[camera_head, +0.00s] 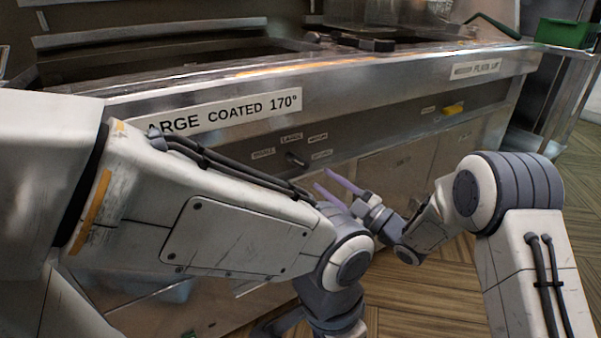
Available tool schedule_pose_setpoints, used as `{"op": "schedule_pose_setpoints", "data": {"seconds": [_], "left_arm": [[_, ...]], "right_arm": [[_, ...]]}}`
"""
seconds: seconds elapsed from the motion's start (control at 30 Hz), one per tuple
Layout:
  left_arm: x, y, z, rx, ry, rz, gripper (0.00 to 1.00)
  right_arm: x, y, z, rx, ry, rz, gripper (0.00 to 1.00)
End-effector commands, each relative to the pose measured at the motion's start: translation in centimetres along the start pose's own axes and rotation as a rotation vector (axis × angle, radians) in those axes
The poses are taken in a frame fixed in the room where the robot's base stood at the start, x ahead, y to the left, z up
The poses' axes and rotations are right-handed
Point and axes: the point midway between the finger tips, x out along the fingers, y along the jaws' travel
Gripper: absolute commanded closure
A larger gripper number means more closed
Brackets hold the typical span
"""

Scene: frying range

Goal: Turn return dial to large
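The dial is a small dark knob (296,160) on the range's front panel, with small labels around it. The label above it (291,138) appears to read "LARGE"; others sit to its left, upper right and lower right. The knob's pointing direction is too small to tell. My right gripper (322,178) is just right of and below the knob in the picture, its two purple fingers apart and pointing towards the panel. Nothing shows between them, and no contact with the knob is visible. My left arm crosses the foreground and bends down; its gripper's fingers cannot be made out at the bottom edge.
The steel range (390,82) runs across the view. A "LARGE COATED 170°" sign (240,110) is on its front, partly hidden by my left arm. A yellow knob (453,109) sits further right. A green container (566,33) stands at upper right. Wooden floor is open at lower right.

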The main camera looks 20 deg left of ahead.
Motion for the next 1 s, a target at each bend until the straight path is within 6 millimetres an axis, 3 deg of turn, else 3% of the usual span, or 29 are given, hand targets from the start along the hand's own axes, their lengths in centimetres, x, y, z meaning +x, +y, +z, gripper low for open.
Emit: {"op": "schedule_pose_setpoints", "data": {"seconds": [0.3,0.5,0.9,1.0], "left_arm": [[1.7,-0.1,0.1,0.000,0.000,0.000,0.50],[2.3,-0.2,0.1,0.000,0.000,0.000,0.50],[2.4,-0.2,0.1,0.000,0.000,0.000,0.50],[2.4,-0.2,0.1,0.000,0.000,0.000,0.50]], "right_arm": [[6.0,-0.2,0.0,-0.001,0.003,-0.001,0.60],[8.6,-0.1,0.0,0.001,0.000,-0.001,0.60],[9.4,0.0,-0.1,0.003,-0.003,-0.001,0.60],[9.3,0.0,-0.1,0.003,-0.003,-0.001,0.98]]}}
